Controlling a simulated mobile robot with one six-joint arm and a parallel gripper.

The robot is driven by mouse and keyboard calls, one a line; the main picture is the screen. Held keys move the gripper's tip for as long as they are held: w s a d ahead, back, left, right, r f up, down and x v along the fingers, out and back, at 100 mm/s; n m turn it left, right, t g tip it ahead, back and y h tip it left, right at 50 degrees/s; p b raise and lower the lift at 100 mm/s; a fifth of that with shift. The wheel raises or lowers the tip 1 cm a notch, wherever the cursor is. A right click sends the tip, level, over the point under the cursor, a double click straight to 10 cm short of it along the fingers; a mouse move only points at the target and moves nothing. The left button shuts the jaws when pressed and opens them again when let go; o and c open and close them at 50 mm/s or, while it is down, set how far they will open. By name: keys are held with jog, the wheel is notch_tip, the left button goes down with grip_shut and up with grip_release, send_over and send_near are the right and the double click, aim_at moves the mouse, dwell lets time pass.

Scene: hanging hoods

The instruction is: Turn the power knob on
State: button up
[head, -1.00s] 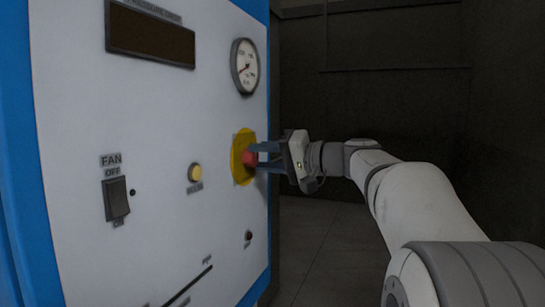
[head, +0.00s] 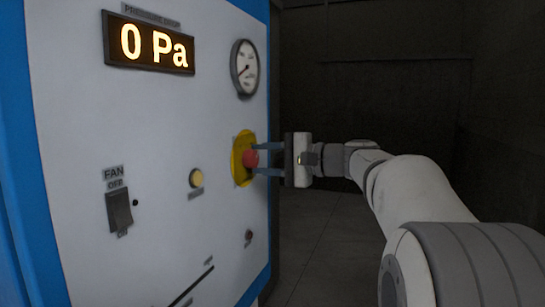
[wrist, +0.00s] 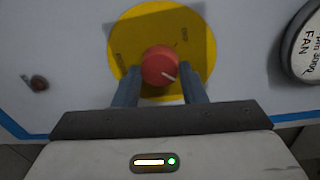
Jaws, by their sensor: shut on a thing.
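The red power knob (head: 250,158) sits on a round yellow plate (head: 240,170) on the front of the white panel. It also shows in the wrist view (wrist: 160,66), where its white pointer line slants toward the lower right. My gripper (head: 262,160) comes in from the right, with its two blue fingers on either side of the knob. In the wrist view my gripper (wrist: 158,88) is shut on the knob, one finger at each side. A lit display (head: 148,42) at the panel's top reads "0 Pa".
A round gauge (head: 245,67) is mounted above the knob. A fan switch (head: 119,210), a yellow button (head: 197,178) and a small knob (head: 249,235) are on the same panel. The floor right of the panel is open, with dark walls behind.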

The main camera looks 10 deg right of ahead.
jog(key=shift+a+r, duration=0.1)
jog(key=shift+a, duration=0.05)
jog(key=o, duration=0.6)
jog(key=shift+a, duration=0.1)
jog(key=shift+o, duration=0.8)
jog(key=shift+a, duration=0.2)
jog(key=shift+o, duration=1.2)
jog(key=shift+d, duration=0.2)
jog(key=b+v, duration=0.1)
jog(key=v, duration=0.6)
jog(key=shift+s+d, duration=0.2)
jog(key=shift+d, duration=0.05)
